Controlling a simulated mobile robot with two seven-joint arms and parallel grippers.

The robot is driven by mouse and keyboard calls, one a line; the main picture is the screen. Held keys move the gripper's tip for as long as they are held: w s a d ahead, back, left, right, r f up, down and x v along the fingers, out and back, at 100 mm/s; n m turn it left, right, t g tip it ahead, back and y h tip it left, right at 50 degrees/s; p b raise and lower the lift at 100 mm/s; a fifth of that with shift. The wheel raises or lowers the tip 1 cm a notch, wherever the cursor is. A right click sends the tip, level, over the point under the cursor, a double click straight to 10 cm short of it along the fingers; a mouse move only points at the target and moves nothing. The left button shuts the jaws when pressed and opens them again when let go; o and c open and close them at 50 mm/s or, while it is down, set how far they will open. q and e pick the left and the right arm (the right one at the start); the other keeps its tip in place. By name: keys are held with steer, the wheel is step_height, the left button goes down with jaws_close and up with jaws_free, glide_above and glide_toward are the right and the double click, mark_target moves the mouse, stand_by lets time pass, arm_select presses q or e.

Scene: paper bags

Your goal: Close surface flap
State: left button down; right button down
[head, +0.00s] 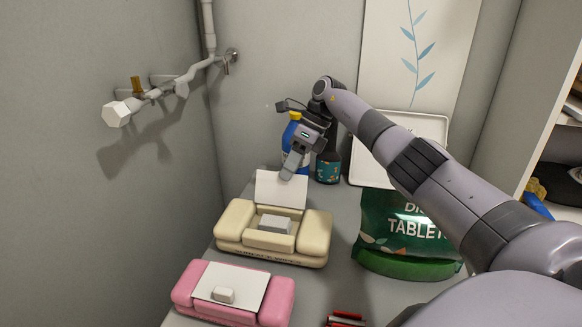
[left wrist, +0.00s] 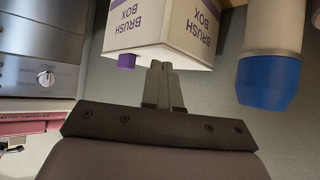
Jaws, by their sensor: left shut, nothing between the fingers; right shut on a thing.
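A cream padded case (head: 312,238) sits on the grey counter with a white block (head: 275,222) in its middle recess. Its white flap (head: 281,192) stands up at the back edge. My right gripper (head: 289,172) is at the flap's top edge and is shut on it; the fingertips are small in the head view. My left gripper (left wrist: 164,85) is shut and empty in the left wrist view.
A green tablet bag (head: 412,235), a white tray (head: 397,130) and a dark bottle (head: 328,168) stand right of the cream case. A wall pipe (head: 180,85) is at left. A brush box (left wrist: 160,30) and blue-capped bottle (left wrist: 265,83) are near my left gripper.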

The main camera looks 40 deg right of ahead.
mark_target(279, 189)
steer(key=shift+s+a+r, duration=0.1)
steer(key=shift+s+a, duration=0.05)
steer(key=shift+s, duration=0.05)
stand_by(0.7)
steer(key=shift+s+a+r+n+t+h+p, duration=0.2)
steer(key=shift+a+t+h+p, duration=0.1)
steer(key=shift+h, duration=0.1)
steer(key=shift+s+a+r+n+t+h+p, duration=0.1)
steer(key=shift+s+a+t+h+p, duration=0.1)
steer(key=shift+a+t+h, duration=0.15)
steer(key=shift+s+a+r+t+h, duration=0.1)
steer(key=shift+s+a+t+h, duration=0.4)
steer(key=shift+h, duration=0.25)
steer(key=shift+s+a+r+t+b, duration=0.1)
steer(key=shift+s+a+t+b, duration=0.15)
steer(key=shift+s+a+b, duration=0.35)
steer(key=shift+w, duration=0.15)
steer(key=c, duration=0.9)
jaws_free()
steer(key=shift+b+v, duration=0.35)
steer(key=shift+v, duration=3.25)
